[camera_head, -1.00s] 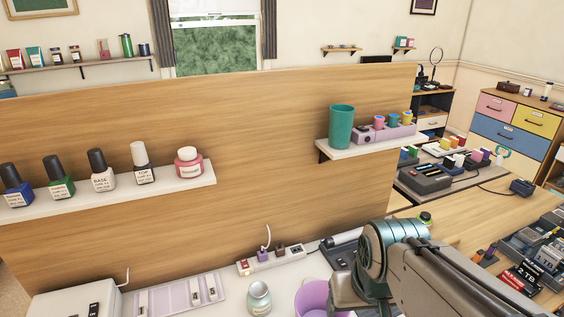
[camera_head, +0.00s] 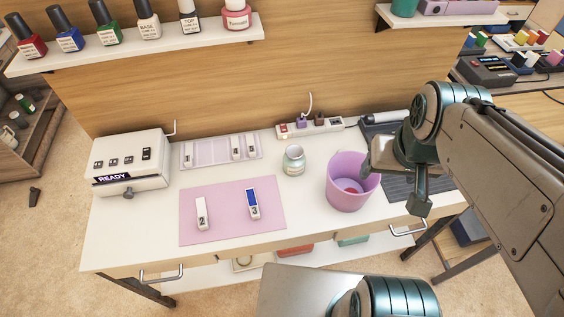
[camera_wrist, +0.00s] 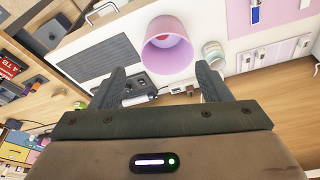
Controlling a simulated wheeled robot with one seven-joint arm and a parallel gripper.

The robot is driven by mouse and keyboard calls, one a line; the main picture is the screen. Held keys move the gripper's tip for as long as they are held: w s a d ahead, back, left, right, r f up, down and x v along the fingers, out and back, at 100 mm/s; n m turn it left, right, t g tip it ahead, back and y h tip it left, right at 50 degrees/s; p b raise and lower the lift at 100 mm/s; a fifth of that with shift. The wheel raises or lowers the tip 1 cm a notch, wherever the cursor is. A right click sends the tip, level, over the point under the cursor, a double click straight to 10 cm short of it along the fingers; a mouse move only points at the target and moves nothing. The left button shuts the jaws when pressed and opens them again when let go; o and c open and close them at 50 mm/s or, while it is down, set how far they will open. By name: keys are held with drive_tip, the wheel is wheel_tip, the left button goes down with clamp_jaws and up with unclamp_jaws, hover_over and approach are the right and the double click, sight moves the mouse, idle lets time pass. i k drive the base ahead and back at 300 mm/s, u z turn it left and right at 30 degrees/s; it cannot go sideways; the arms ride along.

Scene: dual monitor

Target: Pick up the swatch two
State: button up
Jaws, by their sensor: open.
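Swatch two (camera_head: 202,214) is a small white strip marked "2", lying on the left part of a pink mat (camera_head: 232,232) on the white desk. A similar strip marked "3", swatch three (camera_head: 253,204), with a blue face, lies to its right on the mat. My gripper (camera_wrist: 160,85) is open and empty in the wrist view, its two dark fingers apart. In the head view my gripper (camera_head: 418,190) hangs at the right of the desk, beside the purple bucket and well right of swatch two.
A purple bucket (camera_head: 352,196) stands between my gripper and the mat. A glass jar (camera_head: 293,159), a lilac tray (camera_head: 213,155) with more strips, and a white box reading READY (camera_head: 128,165) stand behind. A shelf (camera_head: 140,48) of bottles overhangs the back.

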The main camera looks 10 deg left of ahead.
sight(203, 217)
drive_tip(key=u, duration=1.8)
drive_tip(key=k, duration=0.5)
drive_tip(key=u, duration=1)
drive_tip(key=i, duration=1)
drive_tip(key=z, duration=2.65)
